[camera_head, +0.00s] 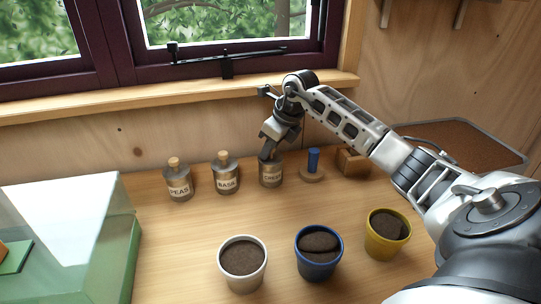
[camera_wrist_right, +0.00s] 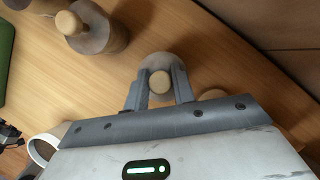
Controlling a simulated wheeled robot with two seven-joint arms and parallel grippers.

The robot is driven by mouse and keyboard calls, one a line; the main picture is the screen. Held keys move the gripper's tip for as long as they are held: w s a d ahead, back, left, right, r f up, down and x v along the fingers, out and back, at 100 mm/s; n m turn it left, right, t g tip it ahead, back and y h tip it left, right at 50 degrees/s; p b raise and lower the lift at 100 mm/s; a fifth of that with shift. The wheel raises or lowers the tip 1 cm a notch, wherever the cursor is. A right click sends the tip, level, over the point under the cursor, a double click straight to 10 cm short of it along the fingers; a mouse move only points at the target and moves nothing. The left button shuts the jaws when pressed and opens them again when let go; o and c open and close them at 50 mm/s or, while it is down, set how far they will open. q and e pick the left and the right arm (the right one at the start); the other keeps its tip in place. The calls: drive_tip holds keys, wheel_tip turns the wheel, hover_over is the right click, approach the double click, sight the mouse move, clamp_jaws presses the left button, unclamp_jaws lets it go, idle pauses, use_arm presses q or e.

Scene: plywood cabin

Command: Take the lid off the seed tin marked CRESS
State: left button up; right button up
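The seed tin marked CRESS (camera_head: 271,179) stands upright on the table, rightmost of three labelled tins. My right gripper (camera_head: 268,152) points down at its top from above and hides most of its lid. In the right wrist view, the tin's round pale lid knob (camera_wrist_right: 160,82) lies between the two fingers of my right gripper (camera_wrist_right: 160,76). The fingers are apart, with a narrow gap seeming to show beside the knob; I see no firm contact. The tin's grey body (camera_wrist_right: 158,60) shows behind the knob. My left gripper is in neither view.
Tins marked BASIL (camera_head: 226,181) and PEAS (camera_head: 179,187) stand to the left. A blue-handled tool (camera_head: 313,163) and a wooden block (camera_head: 352,162) stand close on the right. White (camera_head: 243,285), blue (camera_head: 318,271) and yellow (camera_head: 387,244) pots stand in front. A green-based clear box (camera_head: 118,262) is left.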

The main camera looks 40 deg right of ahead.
drive_tip(key=c, duration=0.4)
drive_tip(key=shift+r, duration=0.2)
